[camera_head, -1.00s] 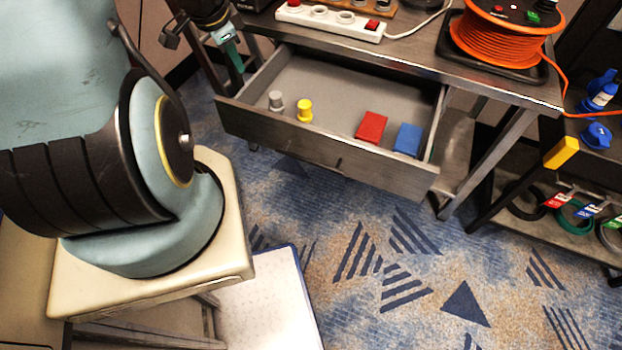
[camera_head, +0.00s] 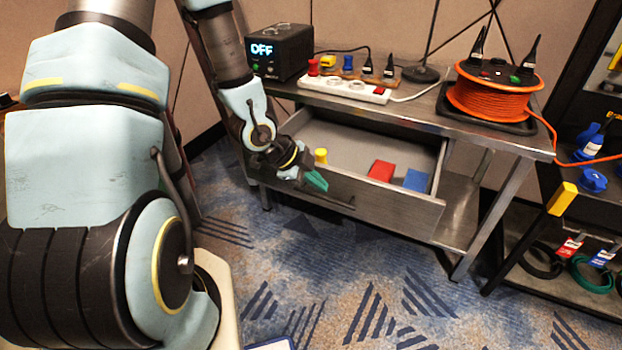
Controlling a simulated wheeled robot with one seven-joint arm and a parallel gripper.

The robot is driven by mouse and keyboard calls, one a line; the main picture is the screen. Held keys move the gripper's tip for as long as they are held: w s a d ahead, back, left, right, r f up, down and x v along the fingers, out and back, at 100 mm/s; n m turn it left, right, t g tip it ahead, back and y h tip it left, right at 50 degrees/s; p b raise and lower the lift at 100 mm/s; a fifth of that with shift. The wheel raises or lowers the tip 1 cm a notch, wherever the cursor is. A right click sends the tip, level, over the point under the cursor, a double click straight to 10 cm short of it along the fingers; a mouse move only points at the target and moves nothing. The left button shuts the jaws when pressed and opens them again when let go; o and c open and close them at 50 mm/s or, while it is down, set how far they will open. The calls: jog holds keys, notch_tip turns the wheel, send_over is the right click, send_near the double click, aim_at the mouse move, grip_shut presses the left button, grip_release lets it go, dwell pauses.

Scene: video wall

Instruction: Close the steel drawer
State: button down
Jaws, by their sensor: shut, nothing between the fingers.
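The steel drawer (camera_head: 400,205) is pulled out from under the metal table, its front facing me. Inside lie a red block (camera_head: 381,171), a blue block (camera_head: 416,180) and a yellow peg (camera_head: 321,156). My gripper (camera_head: 318,183) is shut and empty, with its green fingertips at the left part of the drawer front. I cannot tell whether they touch it. My gripper and wrist hide the drawer's left front corner and part of its left side.
On the tabletop stand a black box reading OFF (camera_head: 280,50), a white power strip (camera_head: 344,89) and an orange cable reel (camera_head: 494,95). A dark shelf with cable coils (camera_head: 590,272) stands at the right. The carpet before the drawer (camera_head: 400,290) is clear.

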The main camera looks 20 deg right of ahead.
aim_at(344, 188)
jog(key=d+f, duration=0.1)
jog(key=w+d+f, duration=0.1)
jog(key=w+d+p, duration=0.1)
jog(key=d, duration=0.1)
jog(key=shift+w+f, duration=0.1)
jog(key=shift+f, duration=0.3)
jog(key=shift+w+d+f, duration=0.15)
jog(key=shift+w+d, duration=0.4)
jog(key=shift+w, duration=0.05)
jog(key=shift+p, duration=0.3)
